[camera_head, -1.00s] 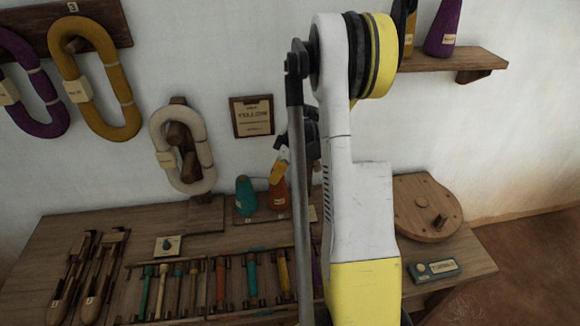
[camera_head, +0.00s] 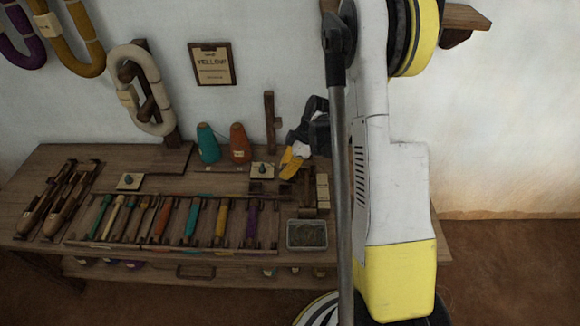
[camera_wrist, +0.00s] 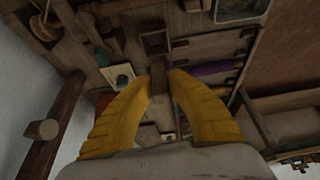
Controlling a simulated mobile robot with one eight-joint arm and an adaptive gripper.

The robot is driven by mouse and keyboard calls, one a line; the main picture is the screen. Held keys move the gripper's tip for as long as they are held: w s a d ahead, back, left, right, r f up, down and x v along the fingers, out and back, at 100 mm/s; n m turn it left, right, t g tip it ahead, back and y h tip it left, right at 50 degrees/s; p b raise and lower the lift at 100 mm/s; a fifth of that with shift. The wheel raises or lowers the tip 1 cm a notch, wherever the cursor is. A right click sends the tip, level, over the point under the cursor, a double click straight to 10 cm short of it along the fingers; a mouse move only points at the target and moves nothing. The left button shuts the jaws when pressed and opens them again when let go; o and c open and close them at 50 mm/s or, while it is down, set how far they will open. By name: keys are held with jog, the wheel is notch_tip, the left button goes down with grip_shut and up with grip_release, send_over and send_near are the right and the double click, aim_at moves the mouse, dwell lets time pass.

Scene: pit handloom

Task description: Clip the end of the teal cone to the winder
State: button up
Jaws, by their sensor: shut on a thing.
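The teal cone (camera_head: 208,143) stands upright at the back of the bench, left of an orange cone (camera_head: 240,143). My gripper (camera_head: 289,168), with yellow fingers, is right of both cones, low over the bench. In the wrist view my gripper (camera_wrist: 159,76) is shut on a small brown piece (camera_wrist: 158,78) that looks like wood. I cannot tell exactly what it is, and I see no thread. A wooden upright post (camera_head: 270,122) stands behind the gripper; I cannot tell whether it belongs to the winder.
A rack of several coloured bobbins (camera_head: 170,215) lies along the front of the bench (camera_head: 55,165). A grey tray (camera_head: 307,234) and small pale blocks (camera_head: 322,190) are near my gripper. Shuttles (camera_head: 55,200) lie at the left. My arm hides the bench's right part.

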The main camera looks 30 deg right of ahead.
aim_at(281, 192)
jog(key=shift+w+f+b, duration=0.1)
jog(key=shift+f+b, duration=0.25)
jog(key=shift+f, duration=0.3)
notch_tip(281, 192, down, 6)
jog(key=b, duration=0.4)
jog(key=shift+r, duration=0.2)
jog(key=shift+f, duration=0.65)
jog(key=o, duration=0.9)
jog(key=shift+o, duration=0.6)
jog(key=shift+o, duration=1.2)
